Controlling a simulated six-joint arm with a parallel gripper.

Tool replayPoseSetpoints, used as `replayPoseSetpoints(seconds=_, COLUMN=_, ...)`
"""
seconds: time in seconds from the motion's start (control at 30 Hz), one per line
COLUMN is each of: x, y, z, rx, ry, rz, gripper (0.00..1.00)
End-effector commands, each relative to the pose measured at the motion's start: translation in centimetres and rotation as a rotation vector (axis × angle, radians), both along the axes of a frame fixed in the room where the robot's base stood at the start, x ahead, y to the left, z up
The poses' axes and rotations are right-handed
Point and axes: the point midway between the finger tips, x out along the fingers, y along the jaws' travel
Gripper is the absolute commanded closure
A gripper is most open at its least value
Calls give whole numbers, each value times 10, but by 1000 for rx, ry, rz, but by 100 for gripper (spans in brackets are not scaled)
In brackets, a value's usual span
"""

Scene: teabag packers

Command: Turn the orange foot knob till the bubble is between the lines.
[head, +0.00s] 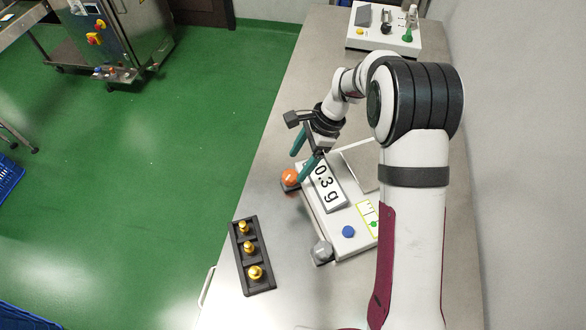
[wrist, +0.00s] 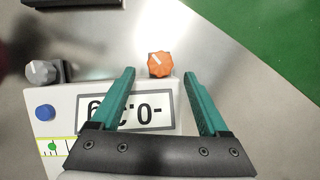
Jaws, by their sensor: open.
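The orange foot knob (head: 290,177) is at the left corner of the white scale (head: 343,243). In the wrist view the knob (wrist: 160,64) shows a white mark on its top and lies just past the fingertips, in line with the gap between them. My gripper (wrist: 159,72) is open and empty, its teal fingers spread wider than the knob. In the head view my gripper (head: 303,168) hangs close to the knob; I cannot tell the exact height. The bubble level (head: 369,213) has a yellow edge. A green spot (wrist: 52,147) shows on it; its place between the lines is too small to tell.
A blue button (head: 348,231) and a grey foot knob (head: 322,251) are on the scale's near side. A black tray (head: 262,286) of brass weights lies to the left. Bare table lies between.

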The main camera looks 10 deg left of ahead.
Motion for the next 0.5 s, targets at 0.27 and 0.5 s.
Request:
replayPoseSetpoints(seconds=0.27, x=-7, y=14, z=-39, rx=0, ry=0, rz=2, gripper=22)
replayPoseSetpoints(seconds=0.5, x=-7, y=16, z=-43, rx=0, ry=0, rz=1, gripper=22)
